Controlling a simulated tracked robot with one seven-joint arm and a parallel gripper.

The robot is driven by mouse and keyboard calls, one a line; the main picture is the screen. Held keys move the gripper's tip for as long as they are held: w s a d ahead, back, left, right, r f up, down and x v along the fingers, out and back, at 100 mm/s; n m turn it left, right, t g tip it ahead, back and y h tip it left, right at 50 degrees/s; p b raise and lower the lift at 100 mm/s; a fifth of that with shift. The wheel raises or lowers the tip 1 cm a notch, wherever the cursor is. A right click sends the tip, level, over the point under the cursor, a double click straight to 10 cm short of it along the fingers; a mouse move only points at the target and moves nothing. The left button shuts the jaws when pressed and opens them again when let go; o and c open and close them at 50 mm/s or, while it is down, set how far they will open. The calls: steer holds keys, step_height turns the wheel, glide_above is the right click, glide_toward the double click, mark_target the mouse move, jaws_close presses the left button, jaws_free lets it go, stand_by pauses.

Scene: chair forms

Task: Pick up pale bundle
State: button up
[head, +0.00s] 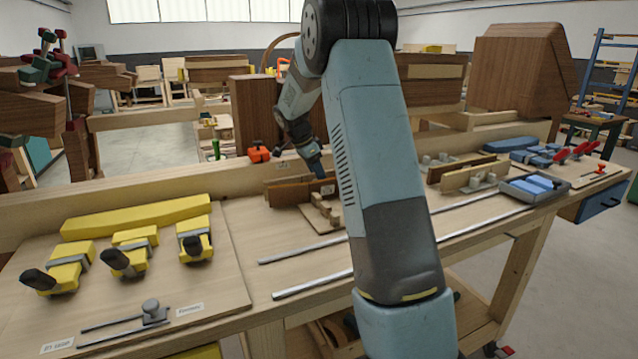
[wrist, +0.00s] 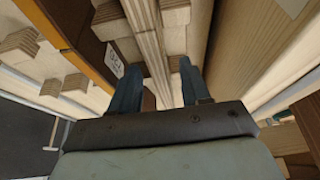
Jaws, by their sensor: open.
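The pale bundle (wrist: 147,32) looks like several thin pale wooden strips lying side by side. In the wrist view it runs from the top edge down towards the gap between my fingers. My gripper (wrist: 160,75) is open, with one blue finger to either side of the bundle's line. I cannot tell whether the fingers touch it. In the head view my gripper (head: 317,170) points down over the bench beside brown boards. Pale wooden pieces (head: 326,212) show just below it there, but the bundle itself cannot be told apart from its rack.
A brown board (wrist: 72,40) with a label stands left of the fingers, and a pale wooden beam (wrist: 240,45) runs close on the right. Yellow clamps (head: 125,258) lie on the bench (head: 240,240) at left.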

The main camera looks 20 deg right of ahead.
steer(key=shift+f, duration=0.25)
stand_by(0.5)
jaws_close()
stand_by(0.4)
